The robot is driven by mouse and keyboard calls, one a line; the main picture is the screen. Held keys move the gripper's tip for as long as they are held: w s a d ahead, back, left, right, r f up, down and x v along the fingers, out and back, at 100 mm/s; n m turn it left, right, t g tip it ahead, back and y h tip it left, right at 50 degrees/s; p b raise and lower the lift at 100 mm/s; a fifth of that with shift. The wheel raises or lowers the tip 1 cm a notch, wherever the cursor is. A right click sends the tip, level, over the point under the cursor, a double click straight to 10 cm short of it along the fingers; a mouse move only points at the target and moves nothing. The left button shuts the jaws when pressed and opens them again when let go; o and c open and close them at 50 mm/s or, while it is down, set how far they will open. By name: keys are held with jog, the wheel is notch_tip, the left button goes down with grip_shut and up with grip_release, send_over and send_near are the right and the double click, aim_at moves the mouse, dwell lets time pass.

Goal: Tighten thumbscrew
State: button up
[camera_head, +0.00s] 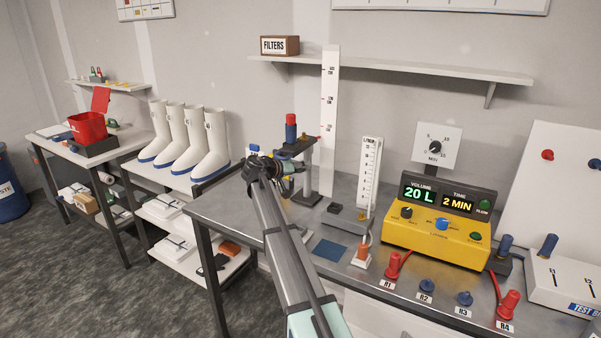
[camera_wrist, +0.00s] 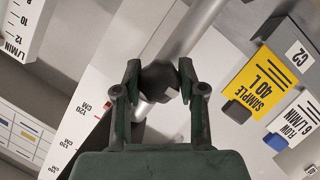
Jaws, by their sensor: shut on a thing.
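In the wrist view, the thumbscrew (camera_wrist: 160,80) is a dark, faceted knob beside a silver rod (camera_wrist: 192,30). My gripper (camera_wrist: 160,78) has one finger on each side of it and is shut on it. In the head view, my gripper (camera_head: 290,168) is at the upright stand (camera_head: 312,172), below its small platform. A red and blue cylinder (camera_head: 291,130) stands on that platform. The thumbscrew cannot be made out in the head view, where my gripper and arm cover that spot.
A tall white centimetre scale (camera_head: 329,110) rises behind the stand. To the right are a flow meter (camera_head: 369,165) and a yellow pump box (camera_head: 436,243) reading 20 L and 2 MIN. Red and blue capped pieces line the bench's front. White boots (camera_head: 212,150) stand left on a separate rack.

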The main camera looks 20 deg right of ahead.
jog(key=o, duration=1.2)
jog(key=shift+d, duration=0.1)
jog(key=shift+c, duration=0.2)
jog(key=shift+r+p, duration=0.1)
jog(key=shift+p, duration=0.4)
jog(key=shift+r+n+p, duration=0.1)
jog(key=shift+n+p, duration=0.2)
jog(key=shift+p, duration=0.15)
jog(key=n+h+p, duration=0.1)
jog(key=p, duration=0.3)
jog(key=shift+r+n+g, duration=0.1)
jog(key=shift+n+g, duration=0.2)
jog(key=f+b+v, duration=0.1)
jog(key=b+v, duration=0.4)
jog(key=v, duration=1.3)
jog(key=w+a+f+n+t+y, duration=0.1)
jog(key=a+f+y, duration=0.1)
jog(key=a+f, duration=0.3)
jog(key=w+a+f+n+t+y+b, duration=0.1)
jog(key=a+f+y, duration=0.1)
jog(key=a+f, duration=0.4)
jog(key=w+a+f+n+t+y, duration=0.1)
jog(key=a+f, duration=0.4)
jog(key=shift+a+f+n+y, duration=0.25)
jog(key=shift+f+n+y, duration=0.1)
jog(key=shift+n+y, duration=0.05)
